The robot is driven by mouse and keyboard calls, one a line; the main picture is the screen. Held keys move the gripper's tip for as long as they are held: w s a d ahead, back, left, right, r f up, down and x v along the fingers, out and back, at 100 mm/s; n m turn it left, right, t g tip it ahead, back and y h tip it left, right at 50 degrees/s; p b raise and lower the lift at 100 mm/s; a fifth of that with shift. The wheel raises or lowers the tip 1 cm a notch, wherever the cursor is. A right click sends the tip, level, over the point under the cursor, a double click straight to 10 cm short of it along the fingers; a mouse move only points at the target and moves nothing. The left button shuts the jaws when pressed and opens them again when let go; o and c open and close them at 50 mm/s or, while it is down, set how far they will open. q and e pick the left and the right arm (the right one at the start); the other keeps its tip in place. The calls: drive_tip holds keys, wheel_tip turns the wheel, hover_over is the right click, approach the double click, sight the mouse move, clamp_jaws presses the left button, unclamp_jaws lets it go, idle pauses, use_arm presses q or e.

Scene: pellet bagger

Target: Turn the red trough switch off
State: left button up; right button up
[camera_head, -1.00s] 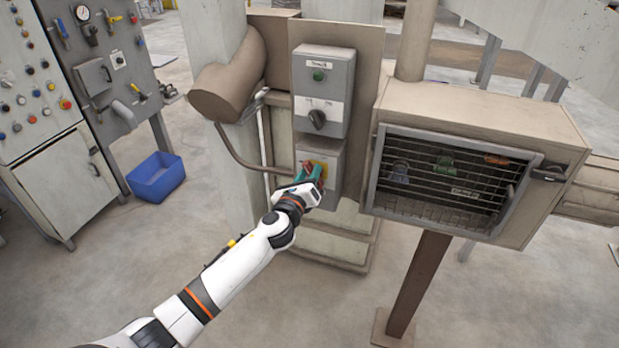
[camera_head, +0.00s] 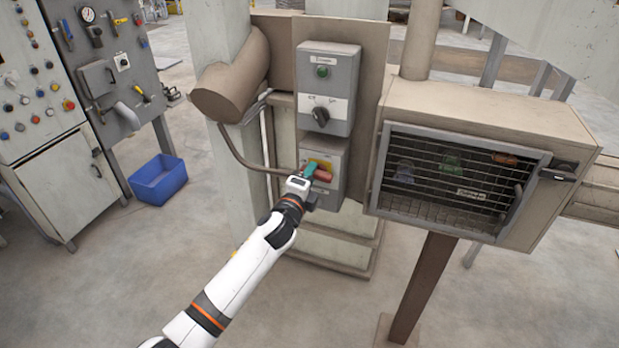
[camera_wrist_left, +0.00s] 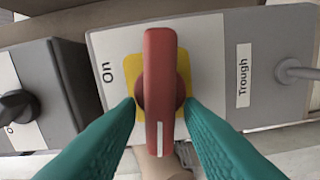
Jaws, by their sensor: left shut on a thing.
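The red trough switch (camera_head: 323,175) is a bar handle on a yellow plate (camera_head: 321,163), on the front of the lower grey box (camera_head: 330,195). My left gripper (camera_head: 310,171) is at this handle, its teal fingers shut on it. In the left wrist view the red handle (camera_wrist_left: 160,70) runs up and down the picture, its white mark at the bottom end. The teal fingertips (camera_wrist_left: 160,108) lie on both sides of its lower half. The "On" label (camera_wrist_left: 107,71) is left of the plate, so the handle lies crosswise to it. The "Trough" label (camera_wrist_left: 243,75) is at right.
A grey box (camera_head: 324,90) with a green button and black knob sits just above. A meshed cabinet (camera_head: 450,180) stands close on the right. A pipe (camera_head: 235,155) curves past on the left. A blue bin (camera_head: 157,178) is on the floor, with free floor in front.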

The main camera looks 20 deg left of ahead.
use_arm(q)
drive_tip(key=shift+f+n, duration=0.15)
drive_tip(key=shift+n, duration=0.55)
drive_tip(key=o, duration=0.6)
drive_tip(key=shift+o, duration=0.2)
drive_tip(key=shift+s, duration=0.15)
drive_tip(key=s+b, duration=0.2)
drive_tip(key=s, duration=0.9)
drive_tip(key=shift+s+a+b, duration=0.25)
drive_tip(key=shift+s+b, duration=0.05)
drive_tip(key=shift+s, duration=0.1)
